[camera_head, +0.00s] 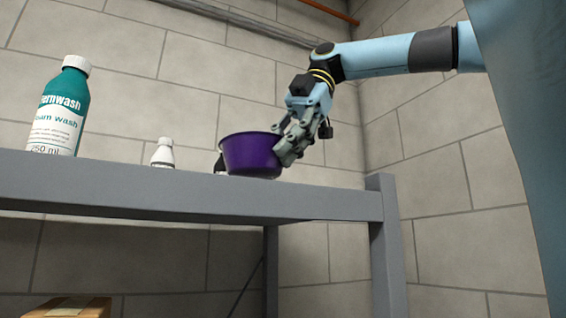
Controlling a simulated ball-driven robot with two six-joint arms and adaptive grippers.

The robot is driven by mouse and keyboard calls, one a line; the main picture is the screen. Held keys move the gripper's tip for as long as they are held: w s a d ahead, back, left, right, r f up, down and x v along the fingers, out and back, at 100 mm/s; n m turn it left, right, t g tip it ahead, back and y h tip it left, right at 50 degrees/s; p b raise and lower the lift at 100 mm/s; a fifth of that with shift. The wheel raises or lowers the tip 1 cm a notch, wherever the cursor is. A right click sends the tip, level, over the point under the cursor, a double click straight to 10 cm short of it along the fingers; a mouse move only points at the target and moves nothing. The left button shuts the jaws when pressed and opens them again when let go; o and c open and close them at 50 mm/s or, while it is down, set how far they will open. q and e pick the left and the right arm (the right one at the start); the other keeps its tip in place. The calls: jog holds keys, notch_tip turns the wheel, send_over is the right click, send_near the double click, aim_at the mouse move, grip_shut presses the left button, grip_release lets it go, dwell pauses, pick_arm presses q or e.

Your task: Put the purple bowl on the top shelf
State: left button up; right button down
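The purple bowl (250,154) is upright at the top shelf (190,194), towards its right end. Its base shows just above the shelf's front edge; from this low angle I cannot tell whether it touches the surface. My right gripper (287,146) reaches in from the right and is shut on the bowl's right wall at the rim, with a finger over the outside. The inside of the bowl is hidden. My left gripper is not in view.
A teal and white foam wash bottle (60,108) stands on the shelf at the left. A small white-capped bottle (163,153) stands left of the bowl, and a dark item is partly hidden behind it. A cardboard box (68,307) sits below. The shelf's right end looks clear.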

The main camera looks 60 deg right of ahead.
notch_tip(320, 180, down, 3)
jog(key=shift+w+r, duration=0.1)
jog(key=shift+r, duration=0.05)
jog(key=shift+d+f, duration=0.1)
jog(key=shift+f, duration=0.15)
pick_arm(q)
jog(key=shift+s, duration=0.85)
pick_arm(e)
jog(key=c, duration=1.5)
grip_release()
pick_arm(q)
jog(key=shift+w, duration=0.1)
pick_arm(e)
jog(key=shift+r, duration=0.1)
jog(key=v, duration=1.2)
